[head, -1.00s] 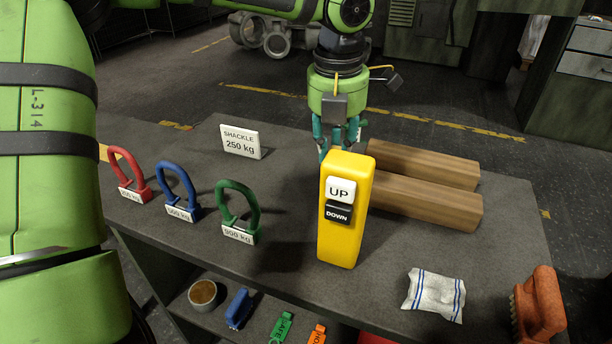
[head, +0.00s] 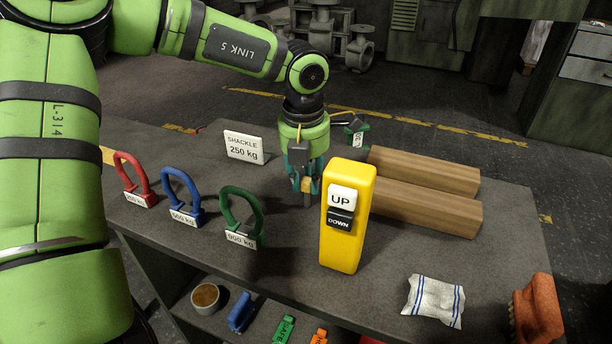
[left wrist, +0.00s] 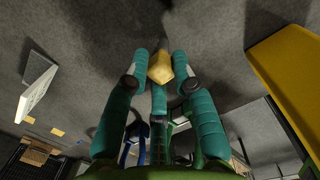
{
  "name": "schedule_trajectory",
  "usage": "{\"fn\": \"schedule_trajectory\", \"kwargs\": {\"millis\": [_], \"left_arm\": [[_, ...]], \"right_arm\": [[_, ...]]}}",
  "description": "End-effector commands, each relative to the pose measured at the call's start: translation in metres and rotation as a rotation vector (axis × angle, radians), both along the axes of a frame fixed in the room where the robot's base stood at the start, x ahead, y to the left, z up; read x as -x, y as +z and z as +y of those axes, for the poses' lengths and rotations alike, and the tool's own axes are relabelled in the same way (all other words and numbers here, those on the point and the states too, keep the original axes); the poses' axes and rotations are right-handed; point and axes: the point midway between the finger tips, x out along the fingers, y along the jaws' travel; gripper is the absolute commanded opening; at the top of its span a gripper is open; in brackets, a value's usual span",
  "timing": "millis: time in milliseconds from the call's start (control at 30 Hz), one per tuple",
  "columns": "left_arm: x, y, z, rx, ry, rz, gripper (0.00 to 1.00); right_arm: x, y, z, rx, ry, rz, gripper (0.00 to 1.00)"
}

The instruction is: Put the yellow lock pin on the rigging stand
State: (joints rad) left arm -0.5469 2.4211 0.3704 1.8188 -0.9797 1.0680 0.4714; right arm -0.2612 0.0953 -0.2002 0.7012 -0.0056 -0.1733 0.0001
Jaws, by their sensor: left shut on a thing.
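My left gripper (head: 304,184) is shut on a small yellow piece, which I take for the yellow lock pin (head: 307,185). A grey shank points down below it, close above the bench or touching it; I cannot tell which. In the left wrist view the pin's yellow block (left wrist: 160,70) sits between the teal fingertips of the gripper (left wrist: 160,76). The gripper is just left of and behind the yellow UP/DOWN control box. I cannot make out a rigging stand for certain. My right gripper is not in view.
Red (head: 133,180), blue (head: 181,197) and green (head: 241,217) shackles stand left on the bench (head: 290,260). The yellow control box (head: 346,245) stands close right. A 250 kg sign (head: 244,147), two timbers (head: 420,207), a cloth (head: 435,300) and a brush (head: 537,310) lie around.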

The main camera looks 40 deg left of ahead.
Motion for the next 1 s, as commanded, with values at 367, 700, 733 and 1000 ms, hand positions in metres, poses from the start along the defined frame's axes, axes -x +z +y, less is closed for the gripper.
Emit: {"fn": "schedule_trajectory", "kwargs": {"millis": [367, 700, 733, 1000], "left_arm": [[0.000, -0.002, 0.000, -0.001, 0.000, 0.000, 0.50], [0.000, -0.001, 0.000, -0.001, 0.000, 0.000, 0.50], [0.000, -0.001, 0.000, 0.000, 0.000, 0.000, 0.50], [0.001, 0.035, -0.001, 0.000, 0.002, -0.008, 0.50]], "right_arm": [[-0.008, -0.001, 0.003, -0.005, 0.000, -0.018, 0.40], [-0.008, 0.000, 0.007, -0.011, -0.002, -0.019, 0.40], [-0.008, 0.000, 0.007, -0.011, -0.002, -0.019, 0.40], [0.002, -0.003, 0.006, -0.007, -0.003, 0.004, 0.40]]}}
